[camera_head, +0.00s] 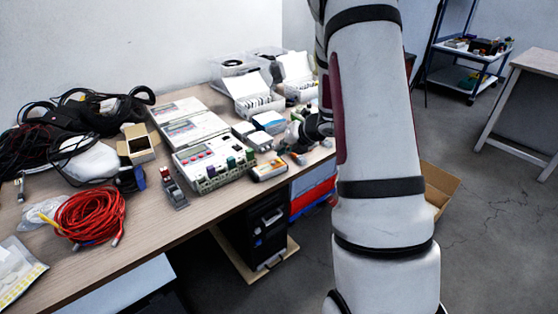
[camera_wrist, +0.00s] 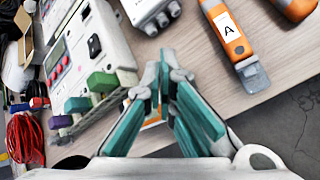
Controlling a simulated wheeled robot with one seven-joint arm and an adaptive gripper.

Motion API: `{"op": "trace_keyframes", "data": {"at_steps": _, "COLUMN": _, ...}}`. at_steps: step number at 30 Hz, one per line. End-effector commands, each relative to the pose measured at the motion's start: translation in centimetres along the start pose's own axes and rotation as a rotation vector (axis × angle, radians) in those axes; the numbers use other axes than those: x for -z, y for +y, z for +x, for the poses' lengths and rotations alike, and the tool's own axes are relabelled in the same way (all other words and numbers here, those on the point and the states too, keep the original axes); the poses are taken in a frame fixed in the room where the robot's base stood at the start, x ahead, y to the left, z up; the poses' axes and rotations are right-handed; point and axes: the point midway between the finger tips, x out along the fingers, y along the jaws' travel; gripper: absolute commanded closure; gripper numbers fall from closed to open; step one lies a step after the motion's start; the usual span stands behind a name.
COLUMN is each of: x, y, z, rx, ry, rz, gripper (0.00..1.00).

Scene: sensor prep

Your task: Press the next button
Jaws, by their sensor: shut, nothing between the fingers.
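A white device with a small display, red buttons and green and purple connectors stands on the table in the head view (camera_head: 205,160). Its buttons are too small to tell apart. The same kind of device shows tilted at the left of the wrist view (camera_wrist: 75,50), with red buttons on its face. My gripper (camera_wrist: 168,72) is shut and empty, its teal-padded fingers together, to the right of that device and apart from its buttons. In the head view my gripper is small and partly hidden by my arm, right of the device.
More white devices (camera_head: 190,126) stand behind. An orange tool marked A (camera_wrist: 232,40) lies right of my gripper in the wrist view. A grey connector box (camera_wrist: 148,12) is above the fingers. Red cable (camera_head: 90,215) and black cables (camera_head: 75,110) crowd the table's left. Open white boxes (camera_head: 250,95) stand at the back.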

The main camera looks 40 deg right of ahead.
Motion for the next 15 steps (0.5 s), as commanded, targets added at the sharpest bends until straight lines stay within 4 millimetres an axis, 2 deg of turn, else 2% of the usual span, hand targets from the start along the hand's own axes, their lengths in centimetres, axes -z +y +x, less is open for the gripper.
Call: {"op": "trace_keyframes", "data": {"at_steps": 15, "x": 0.41, "y": -0.39, "z": 0.6, "rx": 0.0, "ry": 0.0, "rz": 0.0, "gripper": 1.0}}
